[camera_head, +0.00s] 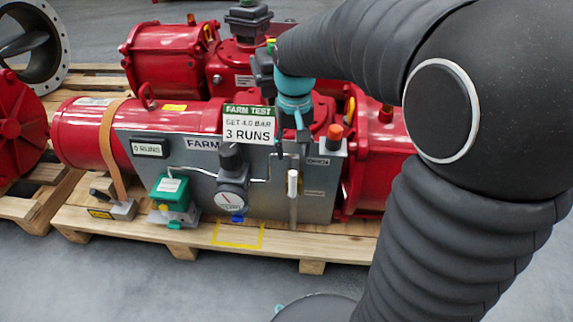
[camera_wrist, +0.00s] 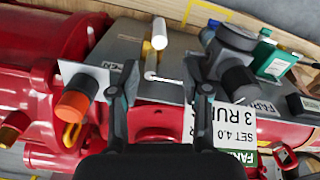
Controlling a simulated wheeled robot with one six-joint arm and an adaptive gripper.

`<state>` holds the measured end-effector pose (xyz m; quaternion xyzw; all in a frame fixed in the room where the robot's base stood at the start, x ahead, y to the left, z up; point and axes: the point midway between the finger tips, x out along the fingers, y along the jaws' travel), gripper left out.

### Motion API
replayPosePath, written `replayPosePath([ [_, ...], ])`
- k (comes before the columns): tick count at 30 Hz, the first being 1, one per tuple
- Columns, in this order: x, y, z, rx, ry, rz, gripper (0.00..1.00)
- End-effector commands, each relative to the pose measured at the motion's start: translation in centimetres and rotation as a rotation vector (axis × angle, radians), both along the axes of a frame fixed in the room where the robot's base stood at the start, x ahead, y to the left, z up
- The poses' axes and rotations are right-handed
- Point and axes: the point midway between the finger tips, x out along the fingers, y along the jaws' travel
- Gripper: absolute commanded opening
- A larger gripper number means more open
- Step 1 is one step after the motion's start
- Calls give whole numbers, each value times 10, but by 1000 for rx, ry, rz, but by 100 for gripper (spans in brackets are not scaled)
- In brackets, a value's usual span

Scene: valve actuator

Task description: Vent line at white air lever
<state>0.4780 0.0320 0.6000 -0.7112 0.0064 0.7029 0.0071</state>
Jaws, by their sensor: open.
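The white air lever (camera_head: 293,183) hangs upright on the right part of the grey panel (camera_head: 318,205). In the wrist view the white lever (camera_wrist: 159,34) stands just beyond the fingertips, near the middle. The fingers look apart from the lever. A round gauge (camera_head: 231,200) with a black knob sits left of the lever.
A "3 RUNS" sign (camera_head: 249,124) stands close to the gripper. An orange button (camera_head: 335,132) is at the panel's right, and a "0 RUNS" counter (camera_head: 149,148) at its left. A green device (camera_head: 172,193) sits on the wooden pallet (camera_head: 330,245). Red actuator bodies (camera_head: 165,55) fill the back.

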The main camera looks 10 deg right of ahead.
Motion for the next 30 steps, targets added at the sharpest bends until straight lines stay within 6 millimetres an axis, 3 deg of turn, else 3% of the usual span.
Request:
replayPosePath([
  [2, 1, 0, 10, 0, 0, -17, 47],
  [8, -3, -1, -7, -1, 17, -31, 47],
  [21, -4, -1, -87, -1, 17, -30, 47],
  [30, -3, -1, -123, -1, 14, -29, 47],
])
